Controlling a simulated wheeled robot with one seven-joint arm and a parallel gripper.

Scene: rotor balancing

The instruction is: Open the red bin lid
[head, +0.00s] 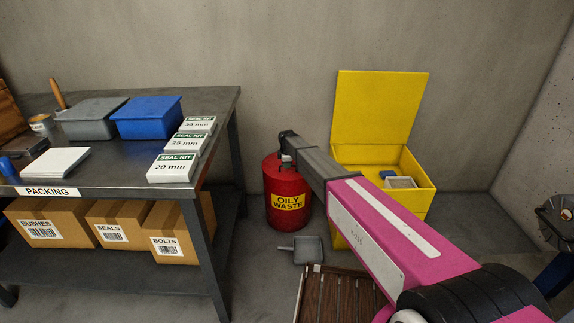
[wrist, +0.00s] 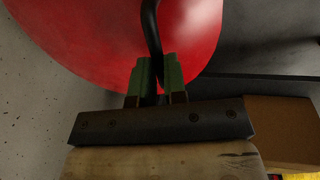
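The red bin (head: 287,188) labelled OILY WASTE stands on the floor against the back wall, between the bench and the yellow bin. Its round red lid (wrist: 90,35) fills the upper part of the wrist view and appears to be down on the bin. A black bar handle (wrist: 151,25) rises across the lid. My gripper (head: 289,150) is over the bin's top in the head view. In the wrist view its green-padded fingers (wrist: 158,78) sit on both sides of the handle with no clear gap, closed on it. The fingers hide part of the handle.
A yellow bin (head: 425,190) with its lid raised stands right of the red bin. The bench (head: 110,175) is on the left. My arm crosses before the yellow bin.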

